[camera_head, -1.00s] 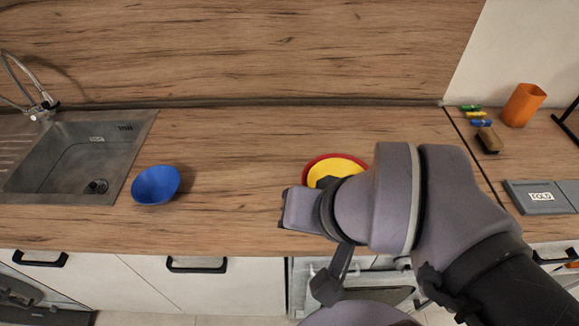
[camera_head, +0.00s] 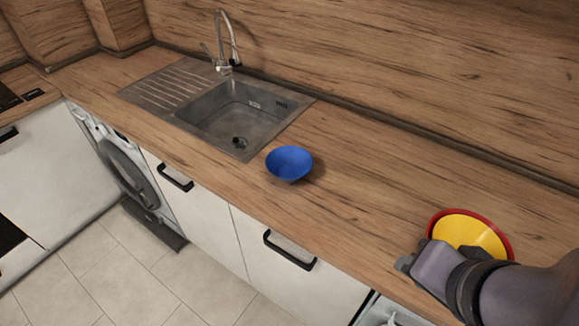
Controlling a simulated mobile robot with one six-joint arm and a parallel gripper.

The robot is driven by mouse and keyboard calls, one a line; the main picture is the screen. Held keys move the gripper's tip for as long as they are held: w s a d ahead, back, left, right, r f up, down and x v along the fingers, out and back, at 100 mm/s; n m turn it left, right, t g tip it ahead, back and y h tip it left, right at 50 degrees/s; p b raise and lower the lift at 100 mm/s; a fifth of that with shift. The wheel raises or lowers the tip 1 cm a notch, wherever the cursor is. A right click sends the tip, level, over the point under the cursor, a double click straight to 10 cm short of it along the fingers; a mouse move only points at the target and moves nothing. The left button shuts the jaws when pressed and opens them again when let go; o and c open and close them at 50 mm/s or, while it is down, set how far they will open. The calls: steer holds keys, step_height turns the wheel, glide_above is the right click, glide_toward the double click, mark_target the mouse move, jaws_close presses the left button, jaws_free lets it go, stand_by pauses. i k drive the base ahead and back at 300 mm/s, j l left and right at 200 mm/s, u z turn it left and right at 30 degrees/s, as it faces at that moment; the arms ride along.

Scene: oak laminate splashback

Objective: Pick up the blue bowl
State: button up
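The blue bowl (camera_head: 289,164) stands upright on the wooden counter, just right of the sink, near the counter's front edge. My gripper (camera_head: 405,264) is at the lower right, over the front part of the counter. It is well to the right of the bowl and apart from it. Its fingers show only as a small dark shape, so I cannot see whether they are open or shut.
A yellow plate or bowl with a red rim (camera_head: 470,234) lies behind my gripper, partly hidden by my arm. The steel sink (camera_head: 235,115) with a tall tap (camera_head: 229,40) is left of the blue bowl. The counter between the bowl and my gripper is clear.

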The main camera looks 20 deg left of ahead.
mark_target(288, 164)
steer(key=i+z, duration=0.1)
steer(key=z, duration=0.15)
steer(key=i+l+z, duration=0.1)
steer(key=z, duration=0.2)
steer(key=u, duration=1.7)
steer(key=k, duration=0.15)
steer(key=i+j+u, duration=0.4)
steer(key=i+u, duration=0.15)
steer(key=i, duration=0.2)
